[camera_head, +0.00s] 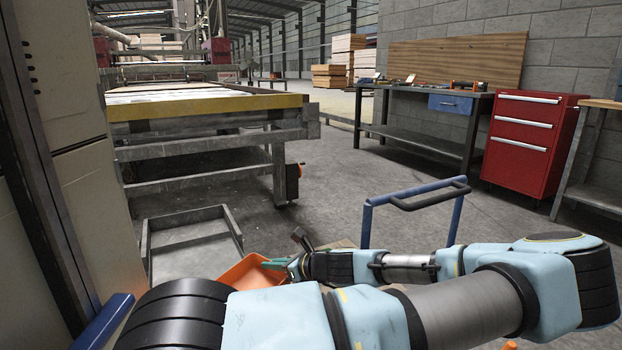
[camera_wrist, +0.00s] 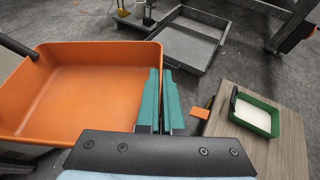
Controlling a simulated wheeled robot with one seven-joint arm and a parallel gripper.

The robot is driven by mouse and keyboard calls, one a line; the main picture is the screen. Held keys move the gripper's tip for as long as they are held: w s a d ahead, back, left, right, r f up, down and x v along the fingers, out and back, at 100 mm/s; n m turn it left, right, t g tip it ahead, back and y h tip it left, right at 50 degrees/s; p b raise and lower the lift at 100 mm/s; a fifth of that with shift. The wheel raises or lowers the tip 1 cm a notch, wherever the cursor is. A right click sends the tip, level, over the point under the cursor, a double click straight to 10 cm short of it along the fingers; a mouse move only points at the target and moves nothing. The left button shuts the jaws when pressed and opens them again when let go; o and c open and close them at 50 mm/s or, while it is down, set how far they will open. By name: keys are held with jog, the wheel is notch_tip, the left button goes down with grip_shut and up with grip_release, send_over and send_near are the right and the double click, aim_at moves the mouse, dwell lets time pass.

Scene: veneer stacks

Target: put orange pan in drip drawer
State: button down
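The orange pan (camera_wrist: 90,88) fills the left of the wrist view and looks empty. Part of it also shows in the head view (camera_head: 246,276), beside my gripper and partly hidden by my arm. My gripper (camera_wrist: 161,75) has teal fingers closed at the pan's right wall, one finger inside and one outside. The drip drawer (camera_head: 232,226) is a shallow grey metal tray, pulled out low by the floor. Its inside looks empty in the head view. It also shows beyond the pan in the wrist view (camera_wrist: 218,52).
A wooden top (camera_wrist: 285,150) at right bears a green tray (camera_wrist: 240,120) with white content. A small orange piece (camera_wrist: 200,113) lies near its edge. A blue-framed handle (camera_head: 367,225) stands behind my arm. A workbench (camera_head: 430,100) and red cabinet (camera_head: 530,145) are farther off. Floor between is clear.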

notch_tip(320, 180, up, 20)
jog(key=p, duration=2.3)
